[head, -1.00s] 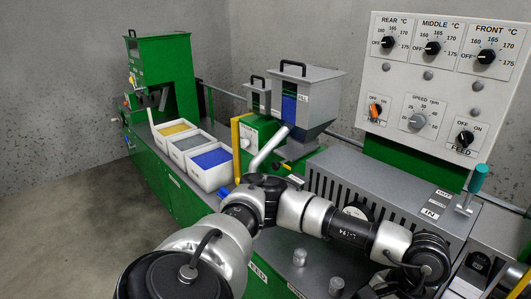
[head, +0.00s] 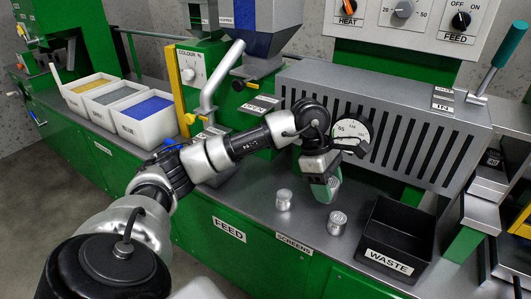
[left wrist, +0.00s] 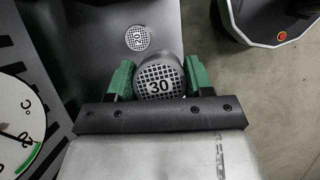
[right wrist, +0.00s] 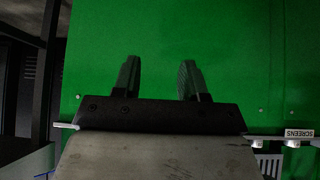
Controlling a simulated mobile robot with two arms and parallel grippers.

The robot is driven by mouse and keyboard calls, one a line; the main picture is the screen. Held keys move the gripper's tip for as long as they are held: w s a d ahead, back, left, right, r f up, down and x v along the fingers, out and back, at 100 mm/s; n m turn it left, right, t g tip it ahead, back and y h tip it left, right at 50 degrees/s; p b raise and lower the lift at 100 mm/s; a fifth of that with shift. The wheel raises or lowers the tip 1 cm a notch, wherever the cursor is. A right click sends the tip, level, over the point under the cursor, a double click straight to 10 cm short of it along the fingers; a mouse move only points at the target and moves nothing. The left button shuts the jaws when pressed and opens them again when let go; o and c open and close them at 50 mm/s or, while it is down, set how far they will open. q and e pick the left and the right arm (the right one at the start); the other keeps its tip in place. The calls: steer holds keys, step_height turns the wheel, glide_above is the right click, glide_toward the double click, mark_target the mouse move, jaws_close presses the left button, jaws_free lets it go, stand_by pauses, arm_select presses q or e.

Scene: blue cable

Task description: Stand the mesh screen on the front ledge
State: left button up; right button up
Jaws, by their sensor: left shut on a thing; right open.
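My left gripper (head: 325,188) is shut on a grey cylindrical mesh screen (left wrist: 160,82). Its round mesh face is marked 30 in the left wrist view, between the two green fingers. In the head view, the fingers partly hide it, over the bench behind the two other screens. One small screen (head: 283,199) stands at left and another (head: 337,222) at right, near the bench's front edge. The left wrist view shows a screen marked 20 (left wrist: 138,38). The front ledge (head: 294,243) carries the label SCREENS. My right gripper (right wrist: 158,80) is open and empty, facing a green panel.
A black WASTE bin (head: 398,235) stands right of the screens. Behind is a slotted grey housing (head: 385,120) with a round gauge (head: 352,133). A teal-handled lever (head: 508,45) rises at right. White bins (head: 130,120) stand at left. Bench around the small screens is clear.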

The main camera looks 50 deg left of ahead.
arm_select(q)
steer(key=w+a+f+n+t+y+b, duration=0.2)
steer(key=w+a+f+n+t+b, duration=0.1)
steer(key=a+f+n+b, duration=0.25)
steer(key=n+b, duration=0.2)
glide_above(313, 216)
steer(key=s, duration=0.1)
steer(key=f, duration=0.2)
steer(key=a+f, duration=0.1)
steer(key=f, duration=0.1)
steer(key=shift+d+f, duration=0.1)
steer(key=shift+f, duration=0.35)
step_height(313, 216, down, 3)
steer(key=shift+s+b, duration=0.1)
steer(key=shift+b, duration=0.45)
steer(key=shift+f, duration=0.4)
arm_select(e)
steer(key=w+a+r+t+y, duration=0.1)
steer(key=w+r+t, duration=0.1)
steer(key=r+t, duration=0.3)
steer(key=w+a+r+t+y, duration=0.1)
steer(key=r+t, duration=0.4)
steer(key=r, duration=0.7)
steer(key=shift+w+a+y, duration=0.35)
steer(key=shift+w+y, duration=0.15)
arm_select(q)
steer(key=shift+f, duration=0.1)
arm_select(e)
steer(key=shift+r, duration=0.15)
